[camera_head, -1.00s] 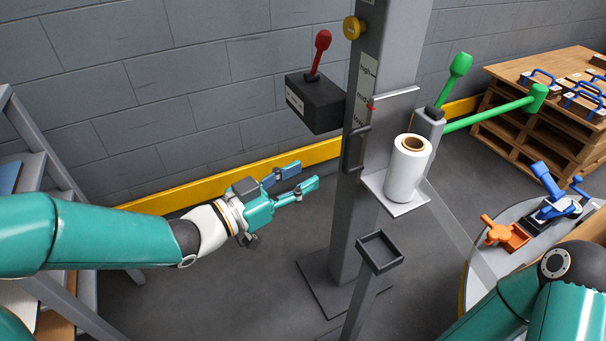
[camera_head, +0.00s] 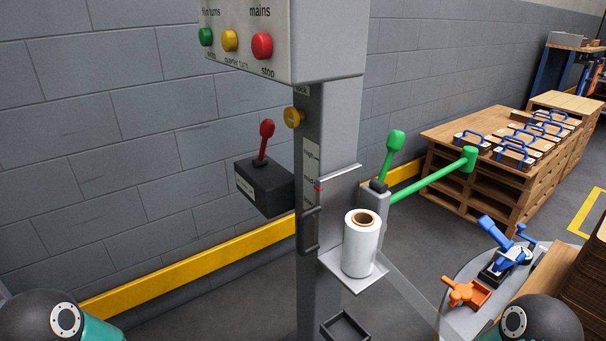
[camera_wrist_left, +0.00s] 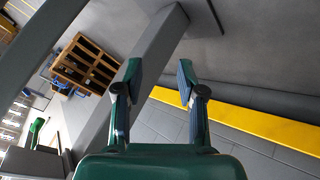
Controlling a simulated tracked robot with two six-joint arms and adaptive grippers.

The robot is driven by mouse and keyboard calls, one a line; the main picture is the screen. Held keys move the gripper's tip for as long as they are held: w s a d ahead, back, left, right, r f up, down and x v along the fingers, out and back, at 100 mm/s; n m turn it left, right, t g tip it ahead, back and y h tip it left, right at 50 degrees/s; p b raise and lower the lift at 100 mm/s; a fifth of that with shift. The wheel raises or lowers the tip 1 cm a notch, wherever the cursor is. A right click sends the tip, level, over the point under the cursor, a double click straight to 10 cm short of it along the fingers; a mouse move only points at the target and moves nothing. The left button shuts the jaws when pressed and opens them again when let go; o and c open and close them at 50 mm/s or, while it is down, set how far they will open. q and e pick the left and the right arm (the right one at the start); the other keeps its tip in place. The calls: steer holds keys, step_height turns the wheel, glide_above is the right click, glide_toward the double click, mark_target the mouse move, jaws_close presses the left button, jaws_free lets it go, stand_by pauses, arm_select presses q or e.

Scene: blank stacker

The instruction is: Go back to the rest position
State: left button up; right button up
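My left gripper (camera_wrist_left: 158,85) shows in the left wrist view with its two fingers apart and nothing between them. It is outside the head view, where only a dark joint of my left arm (camera_head: 52,318) shows at the lower left corner. A dark joint of my right arm (camera_head: 540,318) shows at the lower right. My right gripper is not in view. The grey machine column (camera_head: 308,270) stands in front of me. It carries a red lever (camera_head: 265,140) on a black box, a green lever (camera_head: 393,150) and a white film roll (camera_head: 361,245).
A control box (camera_head: 290,45) with green, yellow and red buttons tops the column. A green bar (camera_head: 430,182) reaches right. A blue clamp (camera_head: 500,250) and an orange part (camera_head: 465,293) sit on a round table. Pallets (camera_head: 470,185) hold blue-handled blocks. A yellow rail (camera_head: 190,262) runs along the wall.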

arm_select(q)
steer(key=s+a+f+n+g+y, duration=0.25)
steer(key=s+f+g, duration=0.45)
steer(key=s, duration=0.6)
step_height(320, 180, up, 37)
steer(key=t+p, duration=0.1)
steer(key=p, duration=3.6)
steer(key=shift+w+d+h+p, duration=0.2)
steer(key=shift+d+h+p, duration=0.15)
steer(key=shift+d+p, duration=0.05)
